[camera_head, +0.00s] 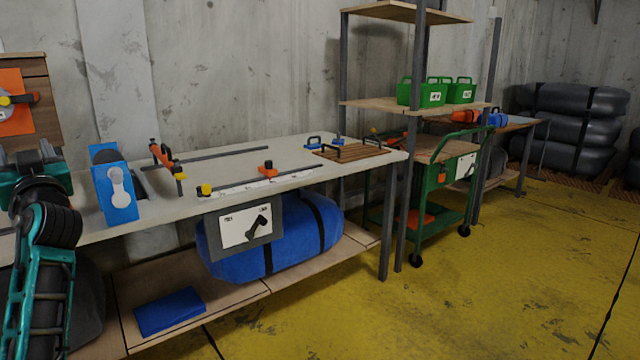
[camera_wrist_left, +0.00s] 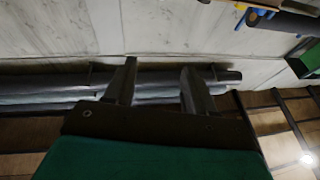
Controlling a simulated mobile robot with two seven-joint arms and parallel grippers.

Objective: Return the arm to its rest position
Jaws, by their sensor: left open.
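My left arm (camera_head: 42,235), teal and black, rises at the left edge of the head view, in front of the long workbench (camera_head: 240,165). Its gripper is hard to make out there. In the left wrist view my left gripper (camera_wrist_left: 157,80) has its two dark fingers spread apart with nothing between them. Beyond the fingers are dark, long rounded shapes (camera_wrist_left: 60,88) beside a pale wall; I cannot tell exactly what they are. My right gripper is in neither view.
A blue device (camera_head: 116,190) stands on the bench close to my left arm, with orange clamps (camera_head: 163,155) beyond. A blue roll (camera_head: 290,235) lies below. Shelves with green crates (camera_head: 433,93) and a green cart (camera_head: 440,185) stand right. The yellow floor (camera_head: 480,290) is clear.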

